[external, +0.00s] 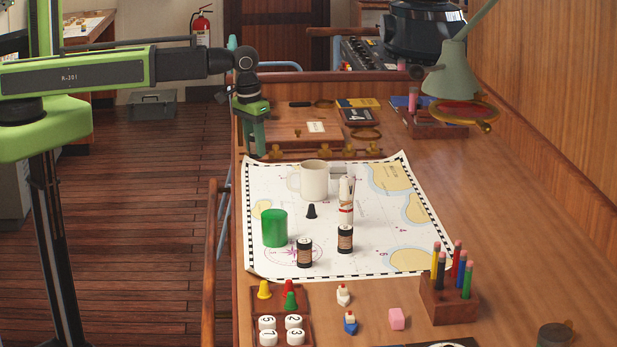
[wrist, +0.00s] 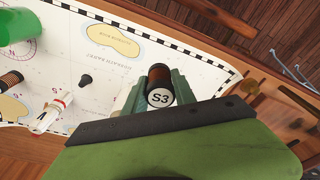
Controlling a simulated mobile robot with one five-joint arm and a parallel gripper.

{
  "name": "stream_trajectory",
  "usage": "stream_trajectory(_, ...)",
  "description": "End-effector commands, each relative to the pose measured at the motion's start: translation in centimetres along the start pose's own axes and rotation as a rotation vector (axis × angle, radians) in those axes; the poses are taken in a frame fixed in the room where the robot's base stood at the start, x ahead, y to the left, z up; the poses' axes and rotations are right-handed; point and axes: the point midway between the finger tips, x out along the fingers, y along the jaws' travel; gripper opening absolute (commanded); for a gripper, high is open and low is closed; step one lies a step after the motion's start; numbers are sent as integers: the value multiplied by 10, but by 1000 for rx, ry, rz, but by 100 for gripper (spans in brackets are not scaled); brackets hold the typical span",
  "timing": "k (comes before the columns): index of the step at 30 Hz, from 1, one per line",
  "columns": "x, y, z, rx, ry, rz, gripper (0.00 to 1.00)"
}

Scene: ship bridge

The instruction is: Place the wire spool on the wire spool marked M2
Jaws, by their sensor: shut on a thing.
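My gripper (external: 258,148) is above the far left corner of the chart, fingers pointing down. In the wrist view my gripper (wrist: 158,88) is shut on a wire spool (wrist: 160,84), dark brown winding with a white end marked S3. That spool cannot be made out in the external view. Two other dark spools stand upright on the chart: a left one (external: 304,253) and a right one (external: 345,240). I cannot read M2 on either. One standing spool (wrist: 11,79) shows at the left edge of the wrist view, apart from my gripper.
A pencil block (external: 449,300) stands front right. A lamp (external: 452,75) overhangs the far right.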

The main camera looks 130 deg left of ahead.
Motion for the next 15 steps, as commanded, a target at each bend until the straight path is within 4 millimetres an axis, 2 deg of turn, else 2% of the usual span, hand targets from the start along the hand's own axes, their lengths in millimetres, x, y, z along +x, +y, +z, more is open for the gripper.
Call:
stream_trajectory(5,0,29,-29,5,0,1,0)
stream_trajectory(11,-10,103,-37,77,0,10,0)
stream_trajectory(15,-22,172,-27,151,1,19,0)
